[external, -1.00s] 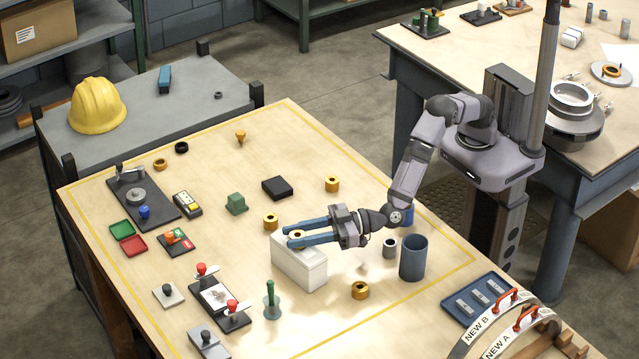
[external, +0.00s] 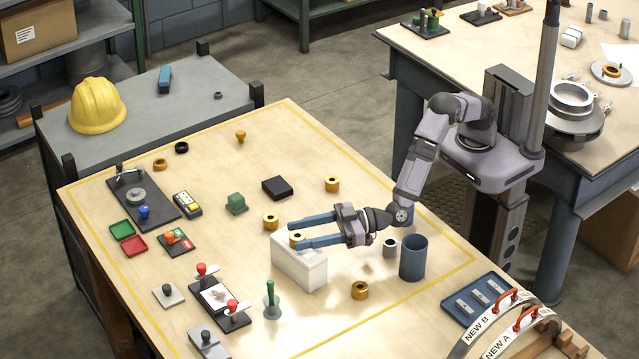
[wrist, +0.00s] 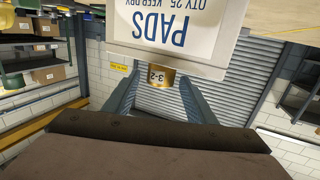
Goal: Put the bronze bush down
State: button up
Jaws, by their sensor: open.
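A bronze bush (external: 297,236) stands on top of the white box (external: 300,268) in the external view. The wrist view shows the bush (wrist: 161,77), with an upside-down "3-2" marking, against the top of the box (wrist: 180,25) that reads "PADS". My gripper (external: 294,236) is open, with its two blue fingers apart at the bush's sides. In the wrist view my fingers (wrist: 155,85) show gaps to the bush on both sides.
Other bronze bushes stand on the table, one behind the box (external: 271,221), one farther back (external: 332,184) and one in front (external: 359,290). A blue cup (external: 413,258) and a grey ring (external: 390,247) stand to the right. A green-handled tool (external: 271,300) stands in front of the box.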

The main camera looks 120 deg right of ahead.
jog(key=s+a+r+b, duration=0.1)
jog(key=s+r+b, duration=0.1)
jog(key=r, duration=0.5)
jog(key=shift+s, duration=0.6)
jog(key=shift+a+r, duration=0.15)
jog(key=s+a+f+n+g+y+p, duration=0.1)
jog(key=s+a+g+y+p, duration=0.1)
jog(key=s+g+y, duration=0.3)
jog(key=s+a+f+n+g+y+p, duration=0.1)
jog(key=s+a+f+y+p, duration=0.15)
jog(key=s, duration=0.55)
jog(key=s+d+f+g+y+p, duration=0.15)
jog(key=s+g, duration=0.25)
jog(key=s, duration=0.8)
jog(key=s+d+f+g+p, duration=0.15)
jog(key=s+g, duration=0.35)
jog(key=s, duration=0.7)
jog(key=s+d+f+n+h+b, duration=0.1)
jog(key=s+d+f+b, duration=0.2)
jog(key=d+f, duration=0.2)
jog(key=s+d+f+n+g+h+b, duration=0.1)
jog(key=s+d+f+h+b, duration=0.1)
jog(key=s+d+f+b, duration=0.1)
notch_tip(320, 180, down, 4)
jog(key=d+b, duration=0.1)
jog(key=d, duration=0.1)
jog(key=shift+s+d+r+b, duration=0.15)
jog(key=shift+s+d+b, duration=0.15)
jog(key=shift+s+d, duration=0.1)
